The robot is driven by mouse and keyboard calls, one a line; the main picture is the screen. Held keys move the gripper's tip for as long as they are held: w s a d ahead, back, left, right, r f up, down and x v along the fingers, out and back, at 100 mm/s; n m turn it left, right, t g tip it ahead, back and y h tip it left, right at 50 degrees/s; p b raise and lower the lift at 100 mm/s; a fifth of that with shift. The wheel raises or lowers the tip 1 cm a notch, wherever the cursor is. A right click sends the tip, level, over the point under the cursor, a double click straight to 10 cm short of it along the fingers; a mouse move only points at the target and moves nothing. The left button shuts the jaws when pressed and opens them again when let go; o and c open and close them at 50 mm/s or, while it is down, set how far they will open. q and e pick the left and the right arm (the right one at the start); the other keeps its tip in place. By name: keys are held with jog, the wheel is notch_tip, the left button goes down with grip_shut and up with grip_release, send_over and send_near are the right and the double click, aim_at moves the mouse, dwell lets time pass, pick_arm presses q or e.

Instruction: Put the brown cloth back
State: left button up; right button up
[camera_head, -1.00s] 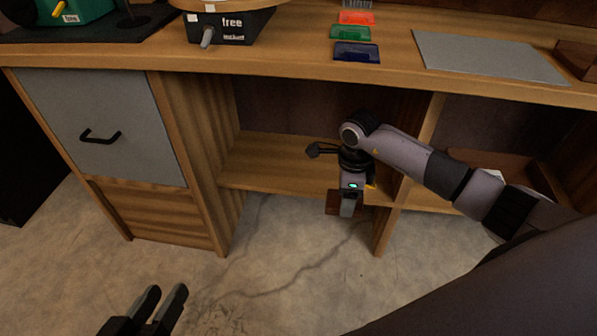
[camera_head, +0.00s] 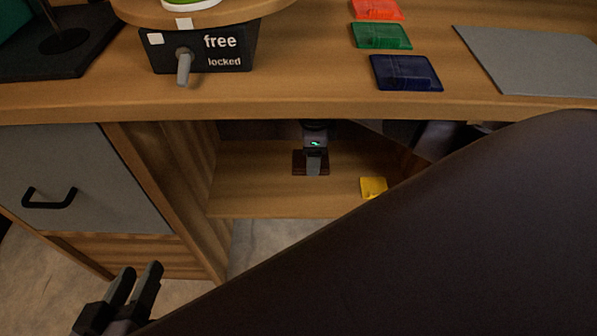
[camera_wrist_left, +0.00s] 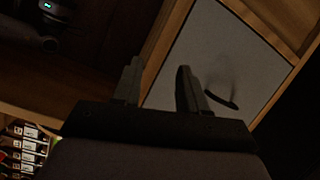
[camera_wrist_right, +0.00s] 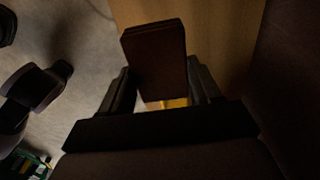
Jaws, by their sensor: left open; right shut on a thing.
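The brown cloth (camera_head: 298,165), a dark folded block, is in the open shelf bay under the worktop. My right gripper (camera_head: 315,163) is shut on it, and the cloth also shows between the fingers in the right wrist view (camera_wrist_right: 155,58). I cannot tell whether the cloth touches the shelf board (camera_head: 265,197). Most of my right arm's reach into the bay is hidden by the worktop and my own dark arm link. My left gripper (camera_head: 138,277) is open and empty, low in front of the grey cabinet door; its fingers show in the left wrist view (camera_wrist_left: 158,78).
A yellow piece (camera_head: 373,187) lies on the shelf, right of the cloth. The worktop edge (camera_head: 300,108) overhangs the bay. A grey door with a black handle (camera_head: 48,198) is at left. A free/locked lever box (camera_head: 205,52) and red, green and blue pieces (camera_head: 405,72) are on top.

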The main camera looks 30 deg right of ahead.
jog(key=shift+w, duration=0.2)
notch_tip(320, 180, down, 4)
jog(key=shift+w+b, duration=0.1)
jog(key=shift+b, duration=0.8)
notch_tip(320, 180, down, 6)
jog(key=shift+r+b, duration=0.25)
jog(key=shift+b, duration=1)
jog(key=shift+f, duration=0.25)
pick_arm(q)
jog(key=a+m+t, duration=0.1)
jog(key=a, duration=0.1)
jog(key=shift+a+t+y, duration=0.3)
jog(key=shift+t+y, duration=0.1)
